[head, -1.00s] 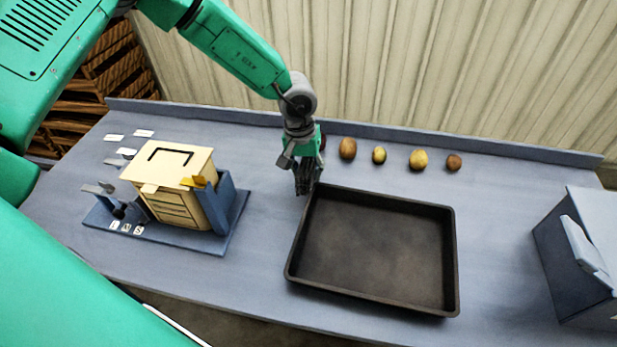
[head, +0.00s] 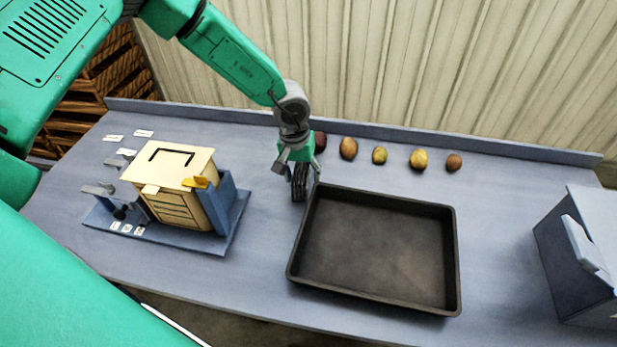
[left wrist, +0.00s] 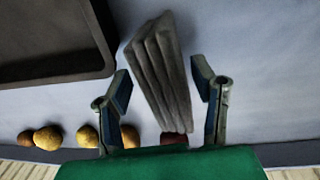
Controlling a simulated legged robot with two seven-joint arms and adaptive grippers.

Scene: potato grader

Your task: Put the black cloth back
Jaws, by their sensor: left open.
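The black cloth (head: 299,187) is a dark, narrow bundle with long folds, beside the back left corner of the black tray (head: 371,299). In the left wrist view the cloth (left wrist: 160,65) stretches between the two fingers of my left gripper (left wrist: 163,85). Those fingers are apart, with a visible gap on the right side of the cloth. In the head view my left gripper (head: 297,168) points down just above and behind the cloth and partly hides it. Whether a finger touches the cloth I cannot tell. My right gripper does not show.
Several potatoes (head: 419,159) line the back of the bench, with a reddish one (head: 319,142) close behind my gripper. A cream drawer box (head: 172,190) stands on a blue base at left. A blue-grey box (head: 574,262) stands at right. Bench between cream box and tray is clear.

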